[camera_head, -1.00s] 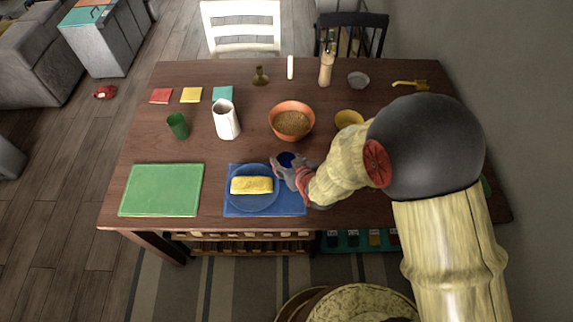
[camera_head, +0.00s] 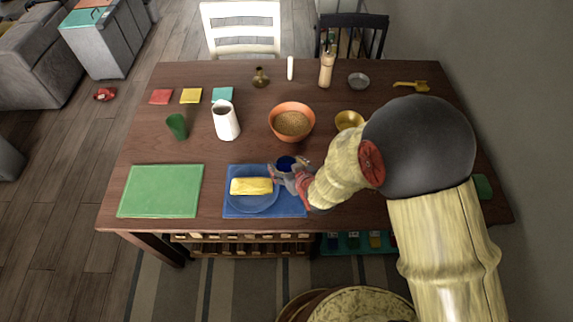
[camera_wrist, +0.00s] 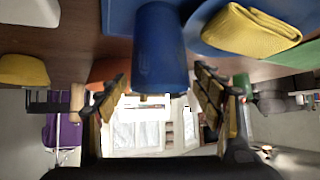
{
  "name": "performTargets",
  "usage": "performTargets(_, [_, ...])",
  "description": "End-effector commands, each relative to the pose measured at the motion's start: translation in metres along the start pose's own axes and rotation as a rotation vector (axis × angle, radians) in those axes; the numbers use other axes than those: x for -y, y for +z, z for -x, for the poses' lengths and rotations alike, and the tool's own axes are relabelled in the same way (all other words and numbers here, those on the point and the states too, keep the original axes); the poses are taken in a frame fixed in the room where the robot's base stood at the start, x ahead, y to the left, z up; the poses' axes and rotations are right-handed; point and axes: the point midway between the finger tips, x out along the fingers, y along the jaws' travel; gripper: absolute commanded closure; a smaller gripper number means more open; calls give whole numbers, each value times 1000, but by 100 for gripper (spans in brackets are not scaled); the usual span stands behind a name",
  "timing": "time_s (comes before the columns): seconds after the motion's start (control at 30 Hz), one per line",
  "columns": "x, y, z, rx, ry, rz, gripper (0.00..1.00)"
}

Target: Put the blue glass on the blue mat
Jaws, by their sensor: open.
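The blue glass (camera_head: 286,162) stands upright at the back right part of the blue mat (camera_head: 232,210). In the wrist view the glass (camera_wrist: 160,50) is upside down in the picture, and its base appears to rest on the mat (camera_wrist: 119,18). My gripper (camera_head: 288,169) is open around the glass. In the wrist view the fingers of my gripper (camera_wrist: 160,76) lie to either side of the glass, with a gap on each side. In the head view my fingers partly hide the glass and the mat's right edge.
An orange bowl (camera_head: 291,121), white pitcher (camera_head: 226,121) and yellow bowl (camera_head: 349,120) stand behind. A green mat (camera_head: 160,190) lies left, with a green glass (camera_head: 177,127) behind it.

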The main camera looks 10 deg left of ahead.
Motion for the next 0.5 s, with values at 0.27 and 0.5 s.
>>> performTargets(0.27, [0,-4,8,-1,0,0,33])
performTargets(0.5, [0,-6,52,-3,1,0,33])
